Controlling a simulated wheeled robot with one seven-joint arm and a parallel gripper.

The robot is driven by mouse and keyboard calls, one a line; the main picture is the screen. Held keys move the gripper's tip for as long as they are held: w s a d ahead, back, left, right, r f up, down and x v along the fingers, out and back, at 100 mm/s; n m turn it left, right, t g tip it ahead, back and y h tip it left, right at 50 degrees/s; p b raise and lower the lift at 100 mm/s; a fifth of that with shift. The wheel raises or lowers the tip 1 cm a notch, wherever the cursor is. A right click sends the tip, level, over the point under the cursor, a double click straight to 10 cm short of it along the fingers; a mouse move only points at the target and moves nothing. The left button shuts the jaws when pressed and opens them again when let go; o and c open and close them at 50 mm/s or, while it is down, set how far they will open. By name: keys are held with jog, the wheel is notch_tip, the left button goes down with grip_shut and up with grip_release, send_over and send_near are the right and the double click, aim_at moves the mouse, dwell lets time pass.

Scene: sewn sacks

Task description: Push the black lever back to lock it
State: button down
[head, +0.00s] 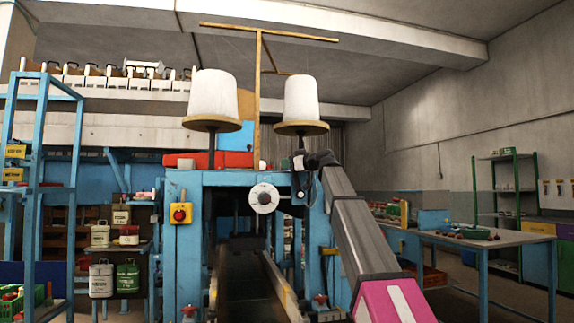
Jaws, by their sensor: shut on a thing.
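My arm reaches up from the lower right to the blue sewing machine frame (222,180). My gripper (301,166) is at the frame's upper right, just right of the white round handwheel (264,198) and below the right thread cone. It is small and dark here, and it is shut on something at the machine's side. The black lever is mostly hidden by the gripper and wrist and blends with them, so its exact angle cannot be told.
Two white thread cones, left (213,97) and right (301,100), stand on the machine. A yellow box with a red button (181,214) is on its left post. A conveyor (246,275) runs below. A workbench (500,239) stands right.

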jog(key=w+d+f+m+t+y, duration=0.1)
jog(key=w+d+m+t, duration=0.2)
jog(key=d+m+t, duration=0.4)
jog(key=shift+d+m, duration=2.1)
jog(key=shift+d, duration=0.05)
jog(key=shift+w, duration=0.1)
jog(key=c, duration=0.9)
grip_release()
jog(key=shift+o, duration=0.2)
jog(key=v, duration=1)
jog(key=shift+s+d+f, duration=0.2)
jog(key=shift+s+f, duration=0.05)
